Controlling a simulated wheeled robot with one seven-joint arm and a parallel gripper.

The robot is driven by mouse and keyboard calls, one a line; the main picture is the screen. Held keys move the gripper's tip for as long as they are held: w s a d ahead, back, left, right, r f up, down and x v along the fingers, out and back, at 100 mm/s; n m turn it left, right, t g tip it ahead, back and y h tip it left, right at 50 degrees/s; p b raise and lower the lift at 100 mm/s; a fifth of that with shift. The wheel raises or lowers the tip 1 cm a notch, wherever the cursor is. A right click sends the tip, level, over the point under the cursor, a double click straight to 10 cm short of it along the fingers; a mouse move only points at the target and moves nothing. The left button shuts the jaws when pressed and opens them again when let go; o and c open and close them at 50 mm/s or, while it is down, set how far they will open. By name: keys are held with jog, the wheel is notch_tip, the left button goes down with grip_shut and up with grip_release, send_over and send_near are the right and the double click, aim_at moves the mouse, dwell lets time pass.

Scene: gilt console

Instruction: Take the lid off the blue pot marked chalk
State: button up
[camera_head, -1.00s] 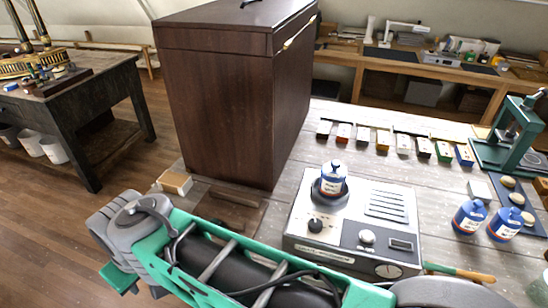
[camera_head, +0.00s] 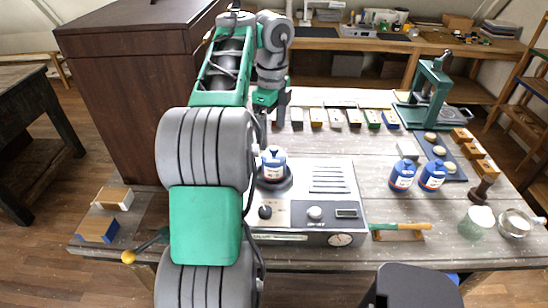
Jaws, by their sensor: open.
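A blue and white pot (camera_head: 272,164) with a blue lid stands upright in a dark ring on top of a grey instrument. Two similar blue pots stand on the bench to the right, a left one (camera_head: 402,176) and a right one (camera_head: 433,176). All have white label bands, and the lettering is too small for me to tell which says chalk. All three lids appear to be on. My gripper (camera_head: 268,138) points down just above or behind the pot on the instrument, partly hidden by my arm. It is open and holds nothing that I can see.
The grey instrument (camera_head: 330,185) has knobs and a dial. A row of small coloured blocks (camera_head: 335,118) lies behind it. A green press (camera_head: 430,85) stands at the back right. A green-handled tool (camera_head: 400,227) lies in front. A large brown cabinet (camera_head: 120,80) stands at the left.

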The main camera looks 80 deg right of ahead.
aim_at(274, 148)
jog(key=f+b, duration=0.1)
jog(key=f, duration=0.1)
jog(key=f+b, duration=0.3)
jog(key=f, duration=0.1)
jog(key=shift+s+a+f+b, duration=0.2)
jog(key=shift+s+f+b, duration=0.1)
jog(key=shift+s+b, duration=0.1)
jog(key=shift+r, duration=0.15)
jog(key=shift+c, duration=0.4)
jog(key=c, duration=1.4)
